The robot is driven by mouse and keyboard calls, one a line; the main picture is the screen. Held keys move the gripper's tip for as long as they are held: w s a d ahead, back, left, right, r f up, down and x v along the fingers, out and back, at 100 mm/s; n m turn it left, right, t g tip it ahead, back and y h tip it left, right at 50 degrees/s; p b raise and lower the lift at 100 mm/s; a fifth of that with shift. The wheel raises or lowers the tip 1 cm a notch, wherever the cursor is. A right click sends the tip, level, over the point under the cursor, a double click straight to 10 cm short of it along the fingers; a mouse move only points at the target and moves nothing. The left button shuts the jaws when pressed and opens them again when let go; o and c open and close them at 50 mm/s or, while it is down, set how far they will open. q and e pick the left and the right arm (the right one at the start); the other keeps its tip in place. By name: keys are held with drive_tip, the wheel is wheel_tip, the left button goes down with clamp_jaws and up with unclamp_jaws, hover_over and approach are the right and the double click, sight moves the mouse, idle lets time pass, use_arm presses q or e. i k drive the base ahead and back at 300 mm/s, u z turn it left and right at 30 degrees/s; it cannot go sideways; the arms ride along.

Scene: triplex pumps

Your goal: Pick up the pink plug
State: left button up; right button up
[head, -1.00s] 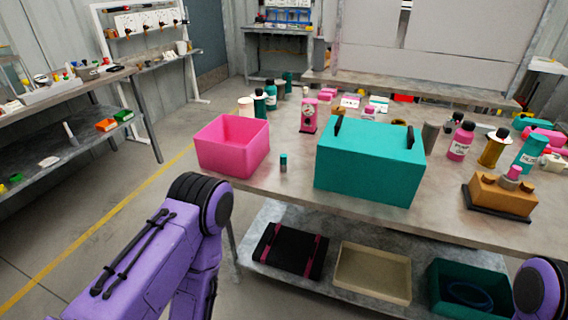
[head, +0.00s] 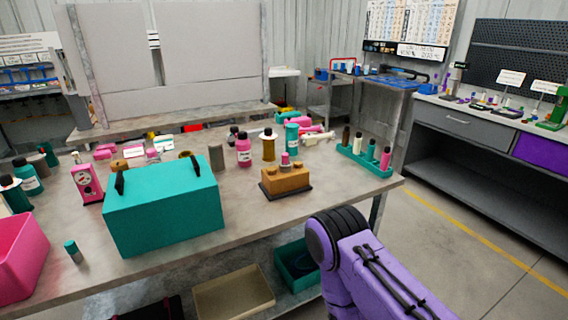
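A pink plug-like piece (head: 285,160) stands upright on top of an orange-brown block (head: 286,181) on a dark base, near the table's front edge. Another small pink cylinder (head: 385,159) stands in the teal rack (head: 365,165) at the table's right end. I cannot tell for sure which of the two is the pink plug. A purple link of my arm comes in at the bottom, right of centre. Neither of my grippers is in view.
A large teal box (head: 165,212) with dark handles stands left of the block. A pink bin (head: 20,255), a small teal-capped cylinder (head: 73,251) and several bottles share the table. Bare tabletop (head: 330,190) lies between block and rack.

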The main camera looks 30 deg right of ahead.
sight(285, 156)
drive_tip(key=z, duration=0.05)
drive_tip(key=k, duration=0.5)
drive_tip(key=u, duration=1.15)
drive_tip(key=i, duration=0.85)
drive_tip(key=z, duration=2.15)
